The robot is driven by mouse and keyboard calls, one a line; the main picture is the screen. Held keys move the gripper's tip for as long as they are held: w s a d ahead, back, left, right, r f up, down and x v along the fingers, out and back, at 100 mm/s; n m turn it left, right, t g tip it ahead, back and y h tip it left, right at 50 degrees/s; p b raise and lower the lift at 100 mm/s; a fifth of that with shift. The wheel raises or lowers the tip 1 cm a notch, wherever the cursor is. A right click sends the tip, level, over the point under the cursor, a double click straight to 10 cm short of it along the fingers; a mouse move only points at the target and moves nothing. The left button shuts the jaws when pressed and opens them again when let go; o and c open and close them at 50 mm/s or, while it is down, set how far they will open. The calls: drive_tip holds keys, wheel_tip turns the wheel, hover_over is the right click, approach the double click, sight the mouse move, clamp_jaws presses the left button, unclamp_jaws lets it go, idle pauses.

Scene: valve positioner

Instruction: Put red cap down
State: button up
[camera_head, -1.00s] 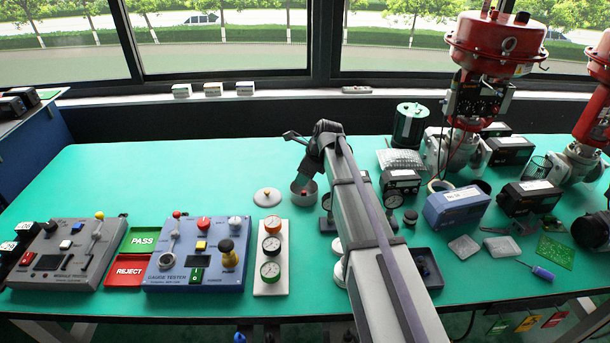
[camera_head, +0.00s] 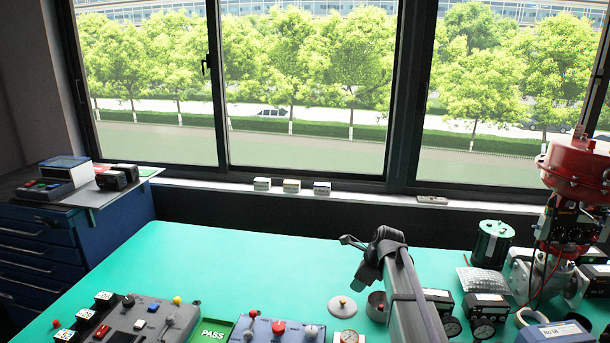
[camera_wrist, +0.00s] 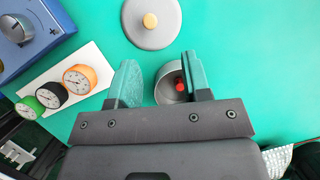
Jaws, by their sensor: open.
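The small red cap (camera_wrist: 180,87) shows in the wrist view inside a round grey metal cup (camera_wrist: 165,88), partly hidden by my right-hand finger. I cannot tell whether it rests on the cup's floor. My gripper (camera_wrist: 160,62) is open, with its two green-faced fingers apart and nothing clamped between them. The cup lies beyond the fingers, nearer the right one. In the head view the cup (camera_head: 376,306) stands on the green bench just below my wrist, and my fingertips cannot be made out there.
A grey lid with a tan knob (camera_wrist: 150,20) lies beside the cup. A white gauge strip (camera_wrist: 65,82) and the blue gauge tester (camera_head: 272,331) are to the left. Black devices and a red valve actuator (camera_head: 575,168) crowd the right. The bench behind the lid is clear.

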drive_tip(key=s+d+r+n+g+h+p, duration=0.1)
drive_tip(key=s+r+n+g+h+p, duration=0.1)
drive_tip(key=s+n, duration=2.1)
drive_tip(key=s+h+p, duration=0.1)
drive_tip(key=s, duration=0.4)
drive_tip(key=shift+s+d+r+h+p, duration=0.15)
drive_tip(key=shift+r+h+p, duration=0.15)
drive_tip(key=shift+p, duration=0.1)
